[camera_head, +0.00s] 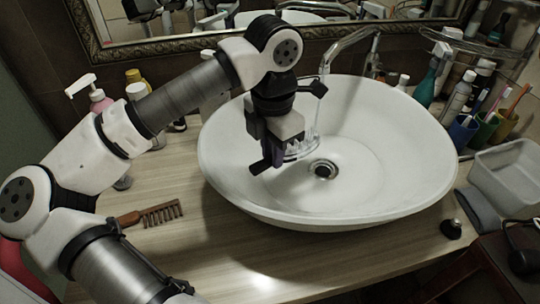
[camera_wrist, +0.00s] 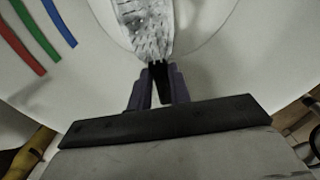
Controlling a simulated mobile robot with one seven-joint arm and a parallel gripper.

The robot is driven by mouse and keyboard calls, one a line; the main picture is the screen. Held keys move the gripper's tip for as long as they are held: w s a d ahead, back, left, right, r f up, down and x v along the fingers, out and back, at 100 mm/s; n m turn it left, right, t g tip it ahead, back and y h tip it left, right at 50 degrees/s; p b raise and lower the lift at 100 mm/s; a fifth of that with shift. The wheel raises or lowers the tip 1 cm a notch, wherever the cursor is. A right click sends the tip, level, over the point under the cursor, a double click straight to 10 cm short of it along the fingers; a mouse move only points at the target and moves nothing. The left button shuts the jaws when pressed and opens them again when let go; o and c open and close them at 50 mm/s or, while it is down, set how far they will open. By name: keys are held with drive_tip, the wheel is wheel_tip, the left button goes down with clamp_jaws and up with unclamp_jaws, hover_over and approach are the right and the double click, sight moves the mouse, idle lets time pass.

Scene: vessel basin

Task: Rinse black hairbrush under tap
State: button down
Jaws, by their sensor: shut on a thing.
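My gripper (camera_head: 275,150) is over the left part of the white basin (camera_head: 410,190), pointing down. In the wrist view its purple fingers (camera_wrist: 160,88) are shut on the dark handle of the hairbrush (camera_wrist: 146,28). The brush head looks pale grey and bristly, lying beyond the fingertips. In the head view the brush head (camera_head: 303,149) shows pale and glossy beside the gripper, above the bowl and left of the drain (camera_head: 323,169). The chrome tap (camera_head: 345,40) arches over the basin's back rim. Its spout end is above the brush head.
A brown comb (camera_head: 161,213) lies on the wooden counter (camera_head: 250,262) left of the basin. Bottles stand at the back left, including a pink pump bottle (camera_head: 98,98). Toothbrush cups (camera_head: 463,130) and more bottles crowd the right. A framed mirror is behind.

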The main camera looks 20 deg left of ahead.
drive_tip(key=w, duration=0.2)
drive_tip(key=w+f, duration=0.1)
drive_tip(key=w, duration=0.1)
drive_tip(key=w+a, duration=0.1)
drive_tip(key=shift+w+f, duration=0.2)
drive_tip(key=shift+w, duration=0.2)
drive_tip(key=shift+w+a+f, duration=0.1)
drive_tip(key=shift+w+a, duration=0.05)
drive_tip(key=shift+w, duration=0.65)
drive_tip(key=shift+w+a+f, duration=0.1)
drive_tip(key=shift+w+a, duration=0.05)
drive_tip(key=shift+w, duration=0.65)
drive_tip(key=shift+d, duration=0.15)
drive_tip(key=shift+w+d+b, duration=0.1)
drive_tip(key=shift+d+b, duration=0.2)
drive_tip(key=shift+d, duration=0.15)
drive_tip(key=shift+a, duration=0.15)
drive_tip(key=shift+a, duration=0.45)
drive_tip(key=shift+d, duration=0.1)
